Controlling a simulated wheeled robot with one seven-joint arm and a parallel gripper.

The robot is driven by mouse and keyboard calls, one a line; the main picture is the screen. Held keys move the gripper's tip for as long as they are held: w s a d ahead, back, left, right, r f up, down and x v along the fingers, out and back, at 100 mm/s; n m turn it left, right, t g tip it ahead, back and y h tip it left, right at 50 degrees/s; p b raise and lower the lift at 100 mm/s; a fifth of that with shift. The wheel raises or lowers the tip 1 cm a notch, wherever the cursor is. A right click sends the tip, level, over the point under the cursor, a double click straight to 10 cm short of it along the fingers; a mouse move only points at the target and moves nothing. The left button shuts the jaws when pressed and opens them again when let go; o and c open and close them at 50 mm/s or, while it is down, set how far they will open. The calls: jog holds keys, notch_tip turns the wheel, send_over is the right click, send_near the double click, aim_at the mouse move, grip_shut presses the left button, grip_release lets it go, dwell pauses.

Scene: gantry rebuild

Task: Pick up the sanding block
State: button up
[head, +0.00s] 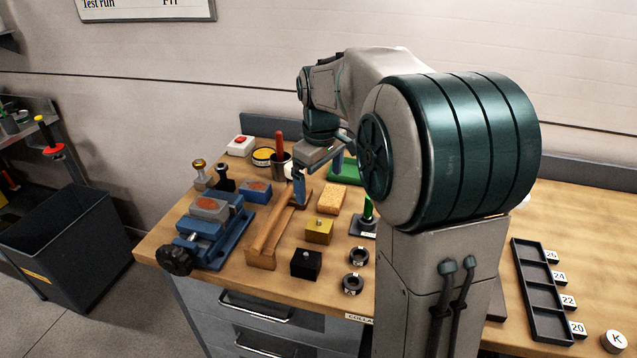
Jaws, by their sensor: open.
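A tan, speckled block (332,200), which looks like the sanding block, lies flat on the wooden bench; I cannot be certain of its identity from this view. My gripper (299,190) points down to the left of this block, close to the upper end of a long wooden tool (274,232). Its blue fingers are open, and I see nothing held between them. Whether a finger touches the wooden tool is not clear. My arm covers part of the bench to the right of the tan block.
A blue vise (215,232) holds a grey, rust-marked block (209,208). A blue block with a rusty patch (256,188) lies behind it. An olive knobbed block (319,231) and a black one (306,263) stand in front. A black tray (541,290) lies at right.

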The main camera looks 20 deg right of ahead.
jog(key=w+d+f+n+g+p, duration=0.1)
jog(key=w+d+n, duration=0.1)
jog(key=w+d, duration=0.35)
jog(key=w+d+f+n+p, duration=0.1)
jog(key=w+d+f+n, duration=0.1)
jog(key=w, duration=0.6)
send_over(332, 195)
jog(key=shift+n, duration=0.4)
jog(key=f, duration=0.8)
jog(key=shift+w+a+f+p, duration=0.15)
jog(key=shift+a+f+p, duration=0.15)
jog(key=shift+f+p, duration=0.1)
jog(key=shift+d+f+p, duration=0.2)
jog(key=shift+f+p, duration=0.2)
jog(key=shift+f, duration=0.95)
jog(key=shift+d+f+p, duration=0.15)
jog(key=shift+f+p, duration=0.25)
jog(key=shift+f, duration=0.9)
jog(key=c, duration=0.7)
